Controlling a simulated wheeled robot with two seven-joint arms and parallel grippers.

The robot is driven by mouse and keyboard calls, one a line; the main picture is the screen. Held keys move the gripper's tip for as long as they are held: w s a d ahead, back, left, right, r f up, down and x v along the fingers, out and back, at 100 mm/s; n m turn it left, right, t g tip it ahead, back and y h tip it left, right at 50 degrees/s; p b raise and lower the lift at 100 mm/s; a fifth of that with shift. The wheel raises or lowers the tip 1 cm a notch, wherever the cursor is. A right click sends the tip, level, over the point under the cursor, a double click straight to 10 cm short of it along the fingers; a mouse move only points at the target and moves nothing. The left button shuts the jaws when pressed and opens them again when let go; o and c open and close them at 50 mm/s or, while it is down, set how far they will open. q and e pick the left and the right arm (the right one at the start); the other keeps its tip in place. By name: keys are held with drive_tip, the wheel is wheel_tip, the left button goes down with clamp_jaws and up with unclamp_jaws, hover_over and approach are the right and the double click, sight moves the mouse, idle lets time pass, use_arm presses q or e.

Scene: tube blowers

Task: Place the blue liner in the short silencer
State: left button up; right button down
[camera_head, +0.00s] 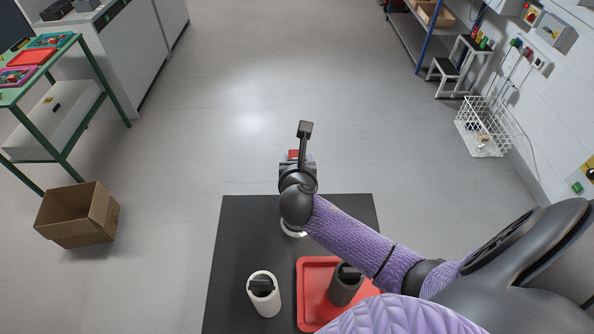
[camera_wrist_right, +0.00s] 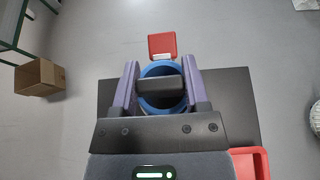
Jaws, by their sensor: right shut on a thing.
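In the right wrist view the blue liner (camera_wrist_right: 148,105) shows as a blue ring with a dark bar (camera_wrist_right: 158,86) across its opening. My right gripper (camera_wrist_right: 159,88) is shut on it, one finger on each side of the bar. In the head view my right gripper (camera_head: 297,180) is over the far part of the black table, seen from behind, and hides the liner. A white round base (camera_head: 293,233) shows partly below my right wrist. Whether it is the short silencer, and whether the liner touches it, I cannot tell. My left gripper is out of view.
The black table (camera_head: 235,235) holds a white cylinder (camera_head: 265,303) with a dark insert and a red tray (camera_head: 310,300) with a grey cylinder (camera_head: 343,290). A red plate (camera_wrist_right: 162,43) stands just beyond the liner. A cardboard box (camera_head: 75,215) is on the floor at left.

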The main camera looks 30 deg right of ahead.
wheel_tip(320, 180, down, 2)
drive_tip(key=shift+f, duration=0.1)
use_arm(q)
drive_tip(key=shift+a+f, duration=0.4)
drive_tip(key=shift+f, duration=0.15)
use_arm(e)
drive_tip(key=shift+f+b, duration=0.4)
drive_tip(key=shift+f, duration=0.2)
drive_tip(key=shift+c, duration=1.8)
unclamp_jaws()
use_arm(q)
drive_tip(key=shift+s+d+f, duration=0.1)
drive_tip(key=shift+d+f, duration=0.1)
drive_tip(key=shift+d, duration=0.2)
use_arm(e)
drive_tip(key=shift+o, duration=1.3)
